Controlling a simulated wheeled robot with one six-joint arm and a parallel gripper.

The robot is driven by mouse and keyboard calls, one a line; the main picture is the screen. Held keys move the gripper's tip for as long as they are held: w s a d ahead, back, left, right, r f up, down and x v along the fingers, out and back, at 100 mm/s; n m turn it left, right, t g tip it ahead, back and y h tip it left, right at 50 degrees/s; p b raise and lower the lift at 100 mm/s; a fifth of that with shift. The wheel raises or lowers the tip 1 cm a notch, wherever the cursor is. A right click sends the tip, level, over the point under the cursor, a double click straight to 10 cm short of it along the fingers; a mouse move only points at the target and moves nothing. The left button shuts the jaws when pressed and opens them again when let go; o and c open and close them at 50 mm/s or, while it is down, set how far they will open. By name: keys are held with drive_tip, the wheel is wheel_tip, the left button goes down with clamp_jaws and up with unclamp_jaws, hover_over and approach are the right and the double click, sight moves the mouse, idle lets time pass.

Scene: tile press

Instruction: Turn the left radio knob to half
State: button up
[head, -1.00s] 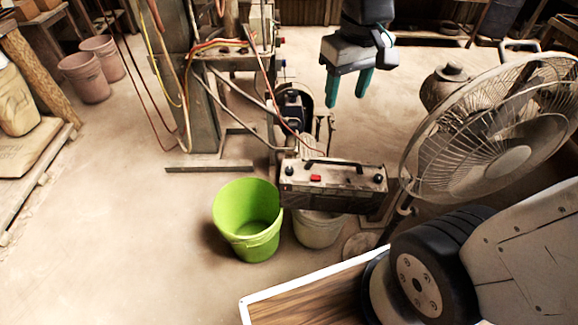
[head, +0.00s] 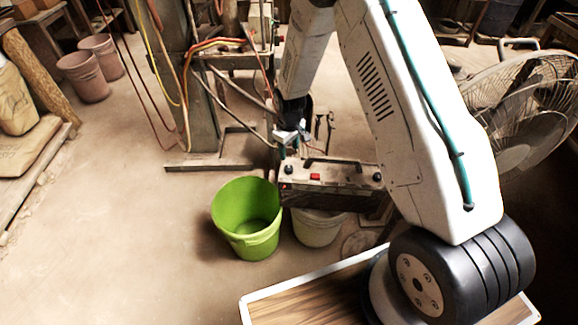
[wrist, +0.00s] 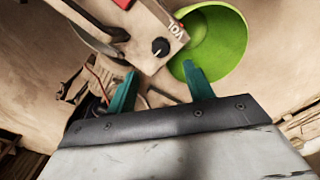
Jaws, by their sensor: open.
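The radio (head: 345,185) is a worn, boxy unit with a handle, in the middle of the head view. Its left knob (head: 288,169) is small and dark, at the left end of the top. In the wrist view this knob (wrist: 160,47) is black with a pale mark, beside the letters VOL on the radio's panel (wrist: 137,32). My gripper (wrist: 160,71), with two teal fingers, is open and empty. Its fingertips lie on either side below the knob in the wrist view, apart from it. In the head view my gripper (head: 291,148) is just above and behind the radio's left end.
A red button (head: 315,177) and a right knob (head: 376,177) are on the radio. A green bucket (head: 246,218) stands at its left, a pale bucket (head: 317,230) below it. A fan (head: 520,130) is at the right. Machinery with hoses (head: 195,90) stands behind.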

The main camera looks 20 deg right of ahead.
sight(289, 168)
wheel_tip(289, 168, down, 10)
drive_tip(key=shift+r, duration=0.2)
idle(0.3)
drive_tip(key=c, duration=1)
